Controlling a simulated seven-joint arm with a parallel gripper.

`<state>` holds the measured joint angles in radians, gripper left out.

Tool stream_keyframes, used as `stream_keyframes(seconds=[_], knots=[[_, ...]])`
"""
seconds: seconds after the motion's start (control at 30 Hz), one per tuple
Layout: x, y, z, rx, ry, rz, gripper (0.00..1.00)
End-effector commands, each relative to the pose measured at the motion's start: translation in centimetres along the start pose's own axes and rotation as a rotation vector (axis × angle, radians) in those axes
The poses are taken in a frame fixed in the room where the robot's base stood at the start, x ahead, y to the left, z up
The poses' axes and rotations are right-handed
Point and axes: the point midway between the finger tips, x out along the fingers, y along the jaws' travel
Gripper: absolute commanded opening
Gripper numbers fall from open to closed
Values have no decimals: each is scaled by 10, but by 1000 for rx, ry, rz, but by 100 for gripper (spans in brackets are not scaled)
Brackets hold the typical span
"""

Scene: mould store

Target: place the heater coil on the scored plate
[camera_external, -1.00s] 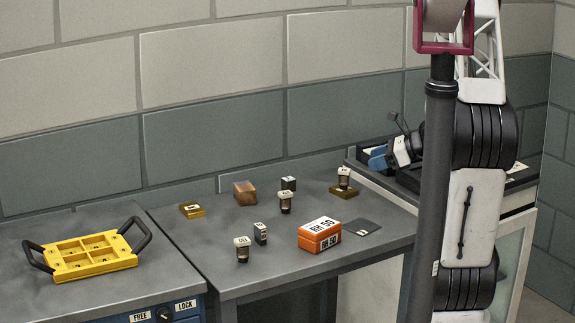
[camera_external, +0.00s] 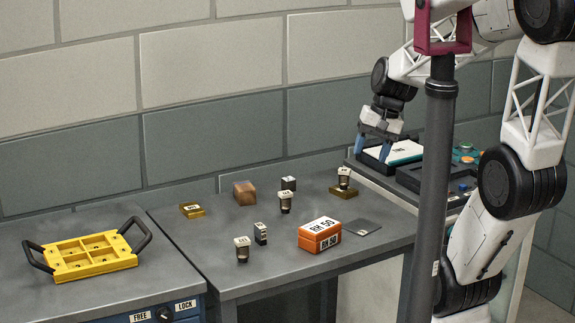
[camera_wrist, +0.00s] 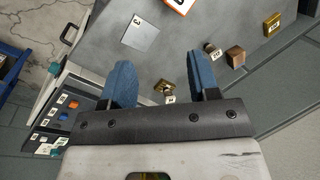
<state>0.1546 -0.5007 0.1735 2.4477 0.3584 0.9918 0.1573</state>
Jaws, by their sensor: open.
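Several dark brown capped cylinders stand on the grey bench: one at the front (camera_external: 242,250), one mid-bench (camera_external: 285,203), and one (camera_external: 344,178) on a brass block (camera_external: 345,192). I cannot tell for sure which item is the heater coil.
An orange box (camera_external: 319,236) stands near the bench's front edge. A copper block (camera_external: 245,194), small grey box (camera_external: 288,184), small dark box (camera_external: 261,234) and brass piece (camera_external: 192,210) stand around. A yellow tray (camera_external: 92,265) lies left.

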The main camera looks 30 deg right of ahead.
Motion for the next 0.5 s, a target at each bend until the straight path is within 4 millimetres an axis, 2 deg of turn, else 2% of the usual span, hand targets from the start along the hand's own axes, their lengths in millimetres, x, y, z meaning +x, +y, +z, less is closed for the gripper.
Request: stream_keyframes(seconds=[0.03,0.2,0.33,0.5], knots=[[-8,0,11,-88,34,37,55],[-26,8,33,-330,128,157,55],[-36,12,42,-449,175,218,55],[-41,15,46,-514,201,253,55]])
